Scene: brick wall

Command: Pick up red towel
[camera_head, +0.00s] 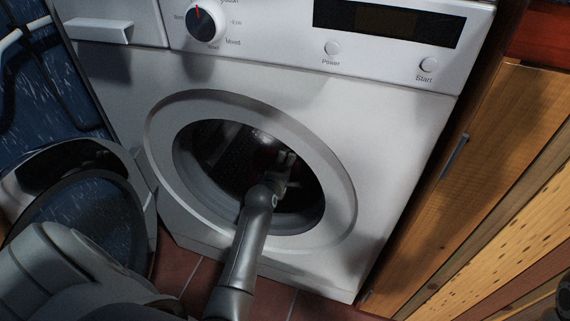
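The washing machine (390,130) stands in front of me with its round opening (335,180) uncovered. My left arm reaches up from the lower left into this opening. My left gripper (287,160) is inside the mouth of the dark drum (215,150). It is small and dim there, and I cannot tell if its fingers are open or shut. A faint dark red patch (262,158) shows in the drum just left of the gripper. It may be the red towel, but shadow hides its shape. I cannot tell if the gripper touches it. My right gripper is not in view.
The round door (85,225) hangs open at the left, close to my arm. The opening's rim (165,130) surrounds my forearm. A wooden cabinet (500,150) stands close on the right. Reddish floor tiles (180,265) show below. Pipes (60,90) run along the blue wall at upper left.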

